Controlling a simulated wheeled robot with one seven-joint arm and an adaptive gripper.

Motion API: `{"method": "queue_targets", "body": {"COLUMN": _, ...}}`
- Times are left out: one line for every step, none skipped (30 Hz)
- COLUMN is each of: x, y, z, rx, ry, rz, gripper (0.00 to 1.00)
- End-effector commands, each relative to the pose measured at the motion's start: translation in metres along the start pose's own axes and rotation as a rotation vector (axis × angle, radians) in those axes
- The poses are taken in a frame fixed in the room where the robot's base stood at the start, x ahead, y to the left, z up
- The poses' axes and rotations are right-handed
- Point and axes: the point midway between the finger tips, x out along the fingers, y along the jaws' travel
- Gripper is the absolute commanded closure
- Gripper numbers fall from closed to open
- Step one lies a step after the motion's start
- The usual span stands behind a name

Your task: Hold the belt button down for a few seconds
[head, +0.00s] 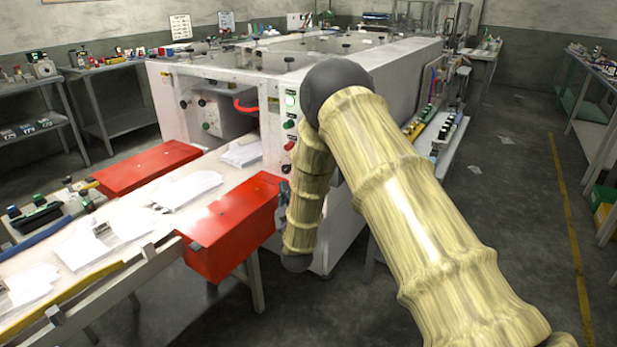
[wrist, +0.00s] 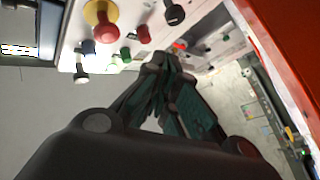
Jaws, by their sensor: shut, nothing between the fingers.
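I cannot tell which is the belt button. In the wrist view the panel shows a green button (wrist: 125,54), a red one (wrist: 143,33), a black knob (wrist: 174,12) and a red mushroom button on yellow (wrist: 103,18). My gripper (wrist: 156,62) is shut and empty, its tips close to the panel. Whether they touch a button is hidden. In the head view my arm mostly hides the gripper (head: 282,207).
A second red cover (head: 148,166) lies across the belt. Shelves line the walls.

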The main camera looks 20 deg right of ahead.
Motion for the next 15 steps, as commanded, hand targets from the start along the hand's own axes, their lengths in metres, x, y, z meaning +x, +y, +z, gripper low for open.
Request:
{"method": "queue_targets", "body": {"x": 0.000, "y": 0.000, "z": 0.000, "rx": 0.000, "ry": 0.000, "rz": 0.000, "gripper": 1.00}}
{"method": "queue_targets", "body": {"x": 0.000, "y": 0.000, "z": 0.000, "rx": 0.000, "ry": -0.001, "rz": -0.001, "gripper": 1.00}}
{"method": "queue_targets", "body": {"x": 0.000, "y": 0.000, "z": 0.000, "rx": 0.000, "ry": -0.001, "rz": -0.001, "gripper": 1.00}}
{"method": "queue_targets", "body": {"x": 0.000, "y": 0.000, "z": 0.001, "rx": 0.000, "ry": -0.001, "rz": -0.001, "gripper": 1.00}}
{"method": "queue_targets", "body": {"x": 0.000, "y": 0.000, "z": 0.001, "rx": 0.000, "ry": -0.001, "rz": -0.001, "gripper": 1.00}}
{"method": "queue_targets", "body": {"x": 0.001, "y": 0.001, "z": 0.002, "rx": 0.000, "ry": -0.001, "rz": -0.001, "gripper": 1.00}}
{"method": "queue_targets", "body": {"x": 0.002, "y": 0.002, "z": 0.002, "rx": 0.001, "ry": -0.002, "rz": 0.000, "gripper": 1.00}}
{"method": "queue_targets", "body": {"x": 0.003, "y": 0.002, "z": 0.003, "rx": 0.001, "ry": -0.002, "rz": 0.000, "gripper": 1.00}}
{"method": "queue_targets", "body": {"x": 0.005, "y": 0.004, "z": 0.004, "rx": 0.001, "ry": -0.002, "rz": 0.000, "gripper": 1.00}}
{"method": "queue_targets", "body": {"x": 0.007, "y": 0.005, "z": 0.006, "rx": 0.001, "ry": -0.002, "rz": 0.000, "gripper": 1.00}}
{"method": "queue_targets", "body": {"x": 0.008, "y": 0.006, "z": 0.007, "rx": 0.001, "ry": -0.002, "rz": 0.000, "gripper": 1.00}}
{"method": "queue_targets", "body": {"x": 0.011, "y": 0.009, "z": 0.009, "rx": 0.001, "ry": -0.002, "rz": 0.000, "gripper": 1.00}}
{"method": "queue_targets", "body": {"x": 0.013, "y": 0.010, "z": 0.011, "rx": 0.001, "ry": -0.002, "rz": 0.000, "gripper": 1.00}}
{"method": "queue_targets", "body": {"x": 0.015, "y": 0.012, "z": 0.013, "rx": 0.001, "ry": -0.002, "rz": 0.000, "gripper": 1.00}}
{"method": "queue_targets", "body": {"x": 0.019, "y": 0.014, "z": 0.015, "rx": 0.001, "ry": -0.002, "rz": 0.001, "gripper": 1.00}}
